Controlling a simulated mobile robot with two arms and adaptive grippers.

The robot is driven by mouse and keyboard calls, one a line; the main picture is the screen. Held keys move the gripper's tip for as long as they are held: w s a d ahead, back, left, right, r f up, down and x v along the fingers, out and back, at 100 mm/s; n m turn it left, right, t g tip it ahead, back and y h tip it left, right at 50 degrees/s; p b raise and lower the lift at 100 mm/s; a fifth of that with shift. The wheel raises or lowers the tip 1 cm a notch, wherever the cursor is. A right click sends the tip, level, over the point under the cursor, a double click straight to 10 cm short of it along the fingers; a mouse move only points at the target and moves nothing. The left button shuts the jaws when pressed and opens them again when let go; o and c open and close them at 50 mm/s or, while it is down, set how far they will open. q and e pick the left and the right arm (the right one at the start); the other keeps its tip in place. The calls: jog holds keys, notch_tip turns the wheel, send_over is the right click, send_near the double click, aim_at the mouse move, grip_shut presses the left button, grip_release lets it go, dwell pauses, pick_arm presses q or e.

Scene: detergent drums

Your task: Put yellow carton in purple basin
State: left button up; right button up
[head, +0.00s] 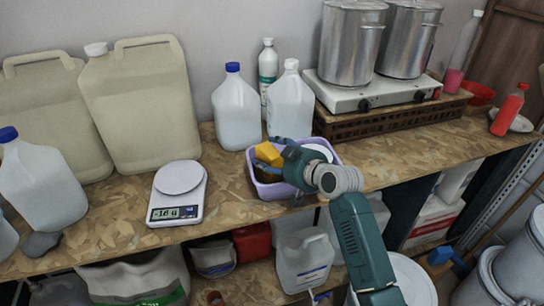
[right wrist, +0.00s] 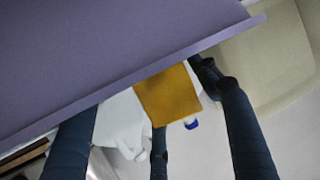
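The purple basin (head: 268,189) stands on the wooden shelf, near its front edge. My right gripper (head: 275,156) reaches over it from the right, pointing left. It is shut on the yellow carton (head: 268,154), which sits at its fingertips over the basin's left part. In the right wrist view the carton (right wrist: 168,95) lies between the dark fingers (right wrist: 165,115). The basin's purple wall (right wrist: 110,55) fills the top of that view and hides part of the carton and a finger. My arm covers much of the basin's inside. My left gripper is not in view.
A kitchen scale (head: 178,192) stands left of the basin. White jugs (head: 238,110) (head: 290,100) stand close behind it. A hot plate (head: 370,92) with two steel pots is at the back right. Large canisters (head: 140,105) fill the left. The shelf right of the basin has clear room.

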aim_at(282, 159)
jog(key=shift+r, duration=0.15)
jog(key=shift+s+d+r, duration=0.1)
jog(key=shift+s+d, duration=0.2)
jog(key=shift+s, duration=0.05)
jog(key=b+v, duration=0.1)
jog(key=v, duration=0.5)
jog(key=shift+s+d+r+b, duration=0.1)
jog(key=shift+s+r+b, duration=0.1)
jog(key=shift+b, duration=0.1)
jog(key=shift+r, duration=0.1)
